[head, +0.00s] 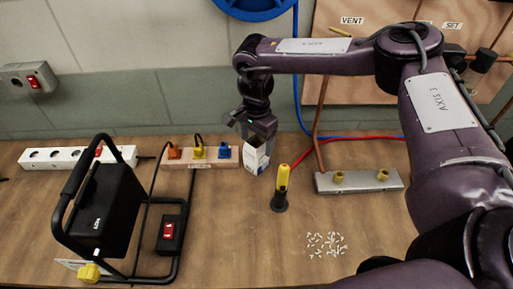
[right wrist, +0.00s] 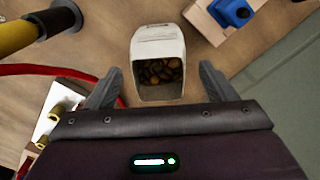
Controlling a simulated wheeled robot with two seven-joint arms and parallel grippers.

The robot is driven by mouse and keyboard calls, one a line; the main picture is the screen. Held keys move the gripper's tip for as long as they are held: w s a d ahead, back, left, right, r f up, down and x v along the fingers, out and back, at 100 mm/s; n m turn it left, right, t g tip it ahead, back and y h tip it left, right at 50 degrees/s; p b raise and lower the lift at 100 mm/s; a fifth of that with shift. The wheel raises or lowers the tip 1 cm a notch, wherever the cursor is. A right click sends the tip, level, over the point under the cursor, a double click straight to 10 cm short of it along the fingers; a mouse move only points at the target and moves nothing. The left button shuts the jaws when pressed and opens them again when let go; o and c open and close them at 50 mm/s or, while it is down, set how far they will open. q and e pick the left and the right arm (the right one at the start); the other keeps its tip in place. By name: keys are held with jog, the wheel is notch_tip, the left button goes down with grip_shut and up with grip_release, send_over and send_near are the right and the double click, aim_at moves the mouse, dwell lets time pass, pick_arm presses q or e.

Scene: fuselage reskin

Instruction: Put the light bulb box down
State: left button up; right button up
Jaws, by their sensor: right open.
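The light bulb box (head: 256,158) is a small white carton near the back of the wooden table, right of the wooden socket block. In the right wrist view the box (right wrist: 158,45) has an open top with small brown pieces inside. My right gripper (head: 254,132) is right above the box in the head view. In the right wrist view its open fingers (right wrist: 161,80) are spread to either side of the box's near end, with gaps on both sides. The box appears to stand on the table. My left gripper is not in view.
The wooden socket block (head: 205,152) with colored plugs is close left of the box. A yellow-and-black tool (head: 282,185) stands close right. A metal bar (head: 358,181) with brass fittings lies farther right, small white pieces (head: 325,244) in front. A black lamp (head: 104,210) stands left.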

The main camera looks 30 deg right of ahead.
jog(key=shift+r+b, duration=0.4)
jog(key=shift+r, duration=1.75)
